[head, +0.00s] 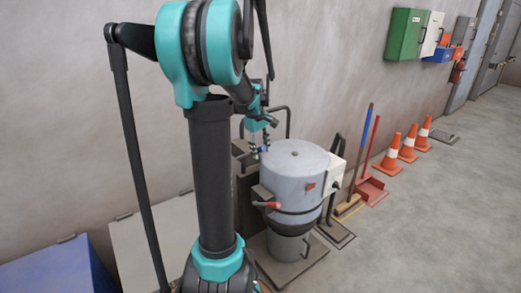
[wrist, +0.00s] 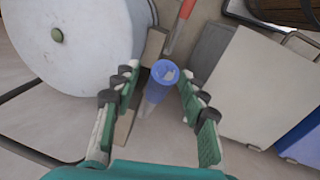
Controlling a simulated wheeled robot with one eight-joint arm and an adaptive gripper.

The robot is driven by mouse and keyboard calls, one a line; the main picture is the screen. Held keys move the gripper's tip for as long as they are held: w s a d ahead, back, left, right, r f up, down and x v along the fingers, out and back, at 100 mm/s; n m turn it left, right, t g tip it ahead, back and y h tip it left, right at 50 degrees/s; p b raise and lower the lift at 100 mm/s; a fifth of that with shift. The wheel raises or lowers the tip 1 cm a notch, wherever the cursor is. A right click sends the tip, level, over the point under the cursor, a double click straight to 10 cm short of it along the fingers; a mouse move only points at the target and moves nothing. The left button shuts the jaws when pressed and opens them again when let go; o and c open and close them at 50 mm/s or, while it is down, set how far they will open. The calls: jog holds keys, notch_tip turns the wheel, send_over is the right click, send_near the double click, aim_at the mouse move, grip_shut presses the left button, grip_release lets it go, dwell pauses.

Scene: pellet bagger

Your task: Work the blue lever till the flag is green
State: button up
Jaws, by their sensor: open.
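The pellet bagger is a grey drum (head: 297,160) on a stand by the wall; it fills the upper left of the wrist view (wrist: 85,55). The blue lever's grip (wrist: 165,72) sits between my fingers in the wrist view, with a gap visible on both sides. In the head view it is a small blue spot (head: 263,149) by the drum's left rim. My gripper (wrist: 160,80) is open around the grip, not closed on it; it shows small in the head view (head: 258,143). A small red flag (head: 310,186) shows on the drum's front.
A red-handled lever (head: 268,205) sticks out at the drum's front left; a red bar (wrist: 181,25) also shows in the wrist view. A white box (head: 335,173) is on the drum's right. Pale and blue bins stand left.

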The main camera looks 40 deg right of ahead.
grip_shut()
dwell(0.3)
